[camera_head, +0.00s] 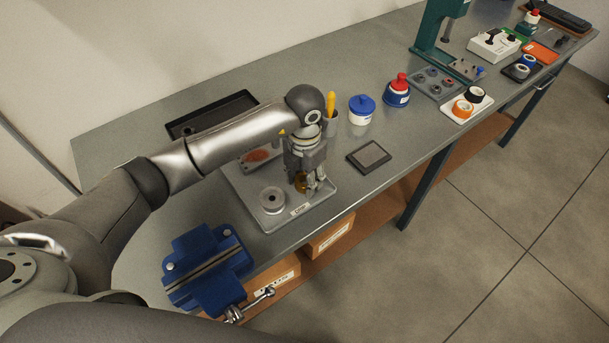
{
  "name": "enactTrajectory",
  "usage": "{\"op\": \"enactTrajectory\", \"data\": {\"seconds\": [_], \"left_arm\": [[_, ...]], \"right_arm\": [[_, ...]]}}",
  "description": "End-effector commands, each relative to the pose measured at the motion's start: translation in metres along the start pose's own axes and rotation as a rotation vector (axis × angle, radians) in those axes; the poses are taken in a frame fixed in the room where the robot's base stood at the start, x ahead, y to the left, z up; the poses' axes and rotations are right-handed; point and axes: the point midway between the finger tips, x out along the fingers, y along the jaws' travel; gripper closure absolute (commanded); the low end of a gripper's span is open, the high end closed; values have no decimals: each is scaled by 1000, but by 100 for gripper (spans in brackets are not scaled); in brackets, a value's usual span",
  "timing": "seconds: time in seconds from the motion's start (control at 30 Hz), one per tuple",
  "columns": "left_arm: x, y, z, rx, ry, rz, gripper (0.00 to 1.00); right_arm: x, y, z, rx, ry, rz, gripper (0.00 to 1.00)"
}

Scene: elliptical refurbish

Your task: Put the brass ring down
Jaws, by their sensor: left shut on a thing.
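My left gripper (307,186) points down over the grey metal tray (247,188) on the workbench. It is shut on the brass ring (300,183), a small golden-brown piece that is partly hidden by the fingers. The ring is low over the tray's right half; I cannot tell whether it touches the tray floor. A silver round part with a central hole (271,199) lies in the tray to the left of the ring. My right gripper is not in view.
A blue vise (208,268) stands at the bench's near edge. A dark flat pad (369,157) lies right of the tray. Behind are a black tray (249,101), a blue-lidded white tub (361,110) and a red-capped bottle (397,92). Bench between pad and tubs is clear.

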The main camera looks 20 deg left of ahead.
Motion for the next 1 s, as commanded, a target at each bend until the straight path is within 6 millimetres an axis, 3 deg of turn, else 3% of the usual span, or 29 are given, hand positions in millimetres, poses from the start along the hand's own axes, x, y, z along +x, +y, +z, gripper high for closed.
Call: {"op": "enactTrajectory", "data": {"seconds": [0.07, 0.1, 0.23, 0.7, 1.0], "left_arm": [[4, 0, 0, 0, -1, 1, 90], [3, 0, 0, 0, 0, 1, 53], [2, 0, 0, 0, 0, 0, 36], [-6, 0, 1, 0, -3, 1, 35], [-67, 1, 1, 1, -5, 3, 35]], "right_arm": [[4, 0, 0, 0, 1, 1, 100], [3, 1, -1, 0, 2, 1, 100], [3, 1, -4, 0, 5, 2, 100], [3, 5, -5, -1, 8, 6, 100], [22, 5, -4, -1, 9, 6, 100]]}}
